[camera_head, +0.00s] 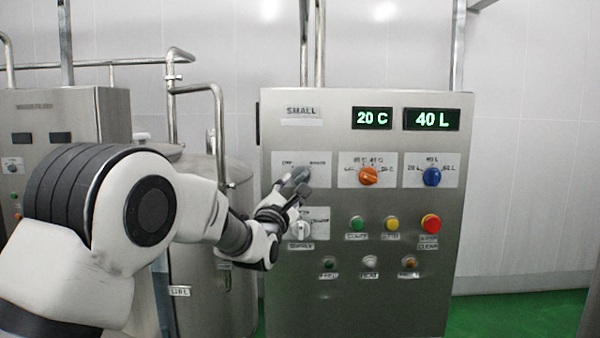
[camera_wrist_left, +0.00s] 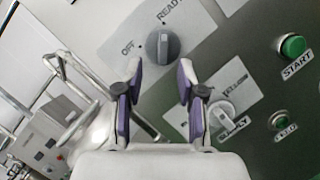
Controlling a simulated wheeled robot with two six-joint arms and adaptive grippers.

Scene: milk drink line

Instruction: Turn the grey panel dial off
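The grey dial (camera_wrist_left: 162,47) shows in the left wrist view on a light label plate, with OFF to its left and READY above it. A pale mark sits on its upper edge; I cannot tell exactly which position it points to. My left gripper (camera_wrist_left: 159,72) is open, its two purple-edged fingers apart, with the dial in line with the gap just past the fingertips. No contact is visible. In the head view my left gripper (camera_head: 298,188) is at the upper left of the steel panel (camera_head: 360,290) and largely hides the dial. My right gripper is not in view.
A white supply dial (camera_head: 300,231) is just below my gripper. An orange dial (camera_head: 369,175) and a blue dial (camera_head: 432,176) are to the right. A green button (camera_head: 357,223), yellow button (camera_head: 391,223) and red button (camera_head: 431,222) sit lower. A steel tank (camera_head: 235,290) stands left.

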